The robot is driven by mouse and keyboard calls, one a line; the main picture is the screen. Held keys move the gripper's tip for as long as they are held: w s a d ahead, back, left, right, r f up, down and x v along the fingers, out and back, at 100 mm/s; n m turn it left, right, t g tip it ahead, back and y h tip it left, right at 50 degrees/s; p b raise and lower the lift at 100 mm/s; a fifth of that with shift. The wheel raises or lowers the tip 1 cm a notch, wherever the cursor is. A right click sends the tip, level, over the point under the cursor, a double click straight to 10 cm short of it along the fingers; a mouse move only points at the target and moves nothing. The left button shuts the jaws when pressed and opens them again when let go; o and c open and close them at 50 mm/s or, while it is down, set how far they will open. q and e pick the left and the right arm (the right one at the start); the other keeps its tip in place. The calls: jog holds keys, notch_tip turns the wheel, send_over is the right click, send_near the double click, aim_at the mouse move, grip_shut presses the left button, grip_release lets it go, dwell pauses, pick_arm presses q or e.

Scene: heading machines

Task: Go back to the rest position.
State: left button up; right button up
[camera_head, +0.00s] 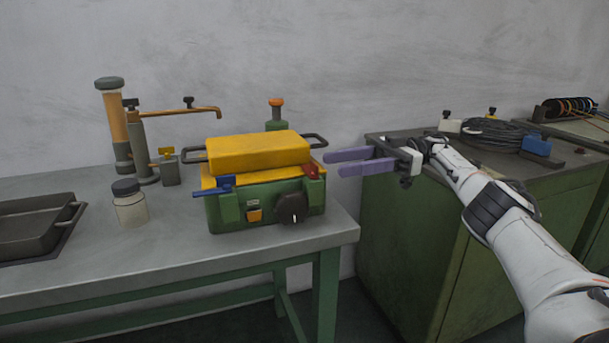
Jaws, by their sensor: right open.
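My right gripper (361,161) comes in from the right on my white arm. Its two purple fingers are apart and point left, with nothing between them. The fingertips are just right of the green and yellow machine (265,187), with a small gap in the picture. I cannot tell the exact distance in depth. The machine stands on the grey bench, with its yellow lid (258,151) on top, a dark knob (292,208) in front and a blue lever (215,187) at its left. My left gripper is not in view.
The grey bench (180,258) also bears a dark tray (38,228), a lidded jar (130,205) and a dispenser with a copper spout (143,140). A green cabinet (410,240) at the right holds coiled cable (490,133) and a blue block (537,146). A gap separates bench and cabinet.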

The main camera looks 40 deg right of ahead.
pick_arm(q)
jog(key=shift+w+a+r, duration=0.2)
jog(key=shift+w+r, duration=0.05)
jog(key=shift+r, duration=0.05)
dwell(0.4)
